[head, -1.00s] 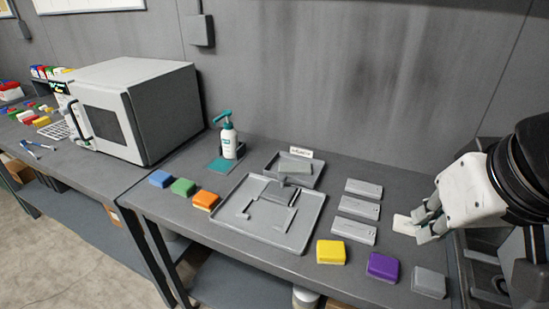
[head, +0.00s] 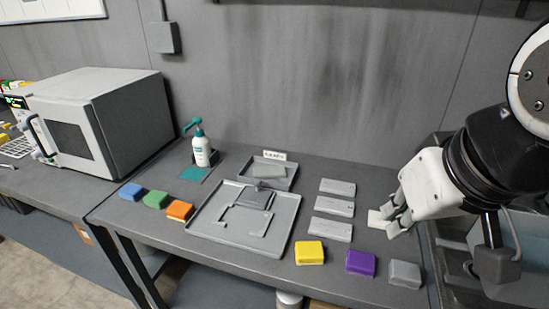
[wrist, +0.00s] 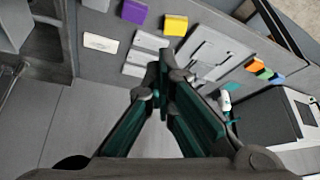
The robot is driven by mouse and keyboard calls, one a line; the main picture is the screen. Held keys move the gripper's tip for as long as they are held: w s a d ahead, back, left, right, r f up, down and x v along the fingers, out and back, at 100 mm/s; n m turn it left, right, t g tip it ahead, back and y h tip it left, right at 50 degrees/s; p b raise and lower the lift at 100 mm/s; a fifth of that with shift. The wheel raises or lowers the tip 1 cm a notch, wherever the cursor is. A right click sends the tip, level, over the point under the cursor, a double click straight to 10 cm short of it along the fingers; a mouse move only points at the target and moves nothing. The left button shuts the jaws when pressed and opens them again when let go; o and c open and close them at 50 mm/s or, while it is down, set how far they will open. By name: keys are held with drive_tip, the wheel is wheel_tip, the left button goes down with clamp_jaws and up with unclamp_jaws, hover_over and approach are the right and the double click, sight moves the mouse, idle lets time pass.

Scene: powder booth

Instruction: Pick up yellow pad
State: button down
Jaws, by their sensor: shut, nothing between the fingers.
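The yellow pad (head: 309,253) lies on the bench near its front edge, between the grey tray and a purple pad (head: 360,263). It also shows at the top of the wrist view (wrist: 175,25). My gripper (head: 388,226) is at the right of the bench in the head view, to the right of the yellow pad and apart from it. In the wrist view my gripper (wrist: 163,70) has its fingers together, with nothing held between them.
A grey pad (head: 405,274) lies right of the purple one. Grey plates (head: 334,208) and a white card (head: 377,219) lie nearby. A grey tray (head: 205,238), orange (head: 180,210), green (head: 155,200) and blue (head: 131,192) pads, a pump bottle (head: 201,150) and an oven (head: 105,125) stand left.

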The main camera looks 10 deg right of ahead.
drive_tip(key=c, duration=1.8)
unclamp_jaws()
drive_tip(key=shift+c, duration=0.2)
drive_tip(key=o, duration=0.4)
drive_tip(key=shift+w+f+n, duration=0.1)
drive_tip(key=shift+w+n, duration=0.2)
drive_tip(key=shift+w, duration=0.1)
drive_tip(key=o, duration=0.7)
drive_tip(key=w+n, duration=0.1)
drive_tip(key=w+f+n+g, duration=0.1)
drive_tip(key=w, duration=0.1)
drive_tip(key=shift+w+a, duration=0.15)
drive_tip(key=shift+a, duration=0.05)
drive_tip(key=n+g, duration=0.4)
drive_tip(key=n, duration=1)
hover_over(310, 249)
wheel_tip(310, 249, down, 18)
wheel_tip(310, 249, down, 9)
drive_tip(key=shift+r, duration=0.2)
drive_tip(key=shift+f+p, duration=0.35)
drive_tip(key=shift+f, duration=1.95)
